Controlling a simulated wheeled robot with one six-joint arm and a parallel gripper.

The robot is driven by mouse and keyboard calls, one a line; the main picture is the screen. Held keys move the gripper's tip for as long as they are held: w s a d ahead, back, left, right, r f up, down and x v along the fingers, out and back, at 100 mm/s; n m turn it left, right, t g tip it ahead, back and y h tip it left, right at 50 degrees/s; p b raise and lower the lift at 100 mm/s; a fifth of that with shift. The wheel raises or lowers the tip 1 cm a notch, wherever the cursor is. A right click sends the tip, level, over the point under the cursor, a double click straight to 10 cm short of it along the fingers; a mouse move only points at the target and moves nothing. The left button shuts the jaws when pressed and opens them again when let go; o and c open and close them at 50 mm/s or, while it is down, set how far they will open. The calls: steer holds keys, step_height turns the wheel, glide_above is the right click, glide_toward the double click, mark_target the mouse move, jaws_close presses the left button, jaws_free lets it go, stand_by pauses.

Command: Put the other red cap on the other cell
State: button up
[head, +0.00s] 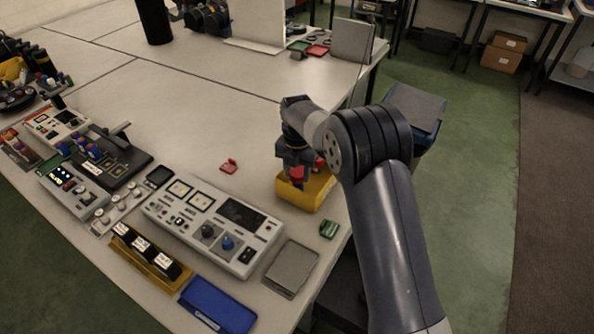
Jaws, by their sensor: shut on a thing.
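My gripper (297,172) points down over a yellow tray (303,200) near the table's right edge. It is shut on a small red thing (297,175), which looks like a red cap, just above or in the tray. Another red piece (320,163) shows at the tray's right side, partly behind my arm. Whether it is a cap on a cell is too small to tell. The cells in this tray are mostly hidden by the gripper and arm, so I cannot tell whether the held cap touches one. A loose flat red piece (229,166) lies on the table left of the tray.
A long yellow holder (175,284) with several black blocks stands at the front left. A grey meter panel (213,225), a green piece (329,229), a grey flat box (291,268) and a blue box (217,306) lie near the tray. The table behind is mostly clear.

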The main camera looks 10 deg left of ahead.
mark_target(297, 174)
steer(key=shift+f+b, duration=0.7)
steer(key=shift+f, duration=0.6)
stand_by(0.6)
stand_by(0.4)
steer(key=o, duration=1)
steer(key=shift+o, duration=0.6)
steer(key=o, duration=0.4)
steer(key=shift+r+p, duration=2.3)
steer(key=shift+r, duration=1.2)
